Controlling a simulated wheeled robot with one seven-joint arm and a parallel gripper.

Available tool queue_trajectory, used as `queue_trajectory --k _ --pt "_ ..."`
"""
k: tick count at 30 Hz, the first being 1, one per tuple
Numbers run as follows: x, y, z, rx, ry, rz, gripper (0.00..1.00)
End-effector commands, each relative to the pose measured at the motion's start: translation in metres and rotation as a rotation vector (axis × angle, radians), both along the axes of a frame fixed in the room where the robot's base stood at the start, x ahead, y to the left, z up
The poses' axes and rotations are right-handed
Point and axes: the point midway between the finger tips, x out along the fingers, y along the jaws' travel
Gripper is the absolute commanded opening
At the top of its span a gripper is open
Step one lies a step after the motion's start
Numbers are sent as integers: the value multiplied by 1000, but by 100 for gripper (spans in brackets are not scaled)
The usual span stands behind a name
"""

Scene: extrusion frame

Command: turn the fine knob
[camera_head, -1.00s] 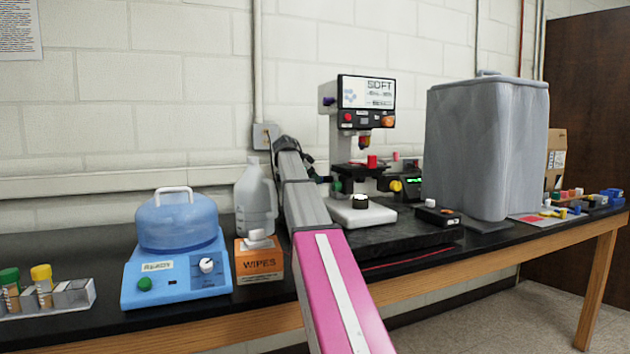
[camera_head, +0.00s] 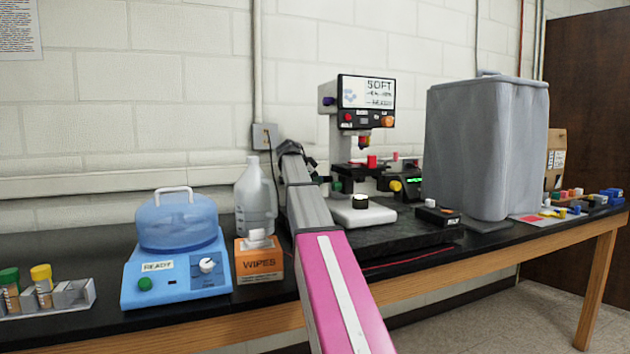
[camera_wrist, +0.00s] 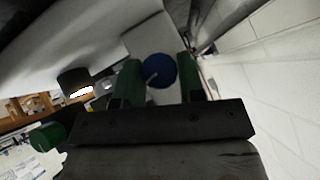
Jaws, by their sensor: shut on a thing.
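The fine knob (camera_wrist: 159,70), a round blue disc with a pale line across it, lies between the two dark green fingers of my gripper (camera_wrist: 157,75) in the wrist view. The gripper is shut on it. A green knob (camera_wrist: 47,137) shows at lower left there. The held knob cannot be made out there, and my fingertips are hard to see.
A grey covered box (camera_head: 485,150) stands right of the microscope. A clear jug (camera_head: 255,200), a wipes box (camera_head: 260,262) and a blue device with a domed lid (camera_head: 177,255) stand to the left of my arm. A small black box (camera_head: 437,216) sits in front of the microscope.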

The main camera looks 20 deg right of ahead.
Motion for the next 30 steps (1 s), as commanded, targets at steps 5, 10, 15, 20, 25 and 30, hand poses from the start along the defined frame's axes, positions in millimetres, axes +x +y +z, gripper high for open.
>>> queue_trajectory --k 5,10,15,20,25,30 --pt "-4 0 -1 3 -107 0 12" --pt "-6 0 -2 8 -248 1 12" --pt "-7 0 -3 13 -393 0 12" --pt "-7 0 -4 18 -517 0 12" --pt "-6 0 -4 22 -621 1 12" --pt "-6 0 -4 25 -691 0 12"
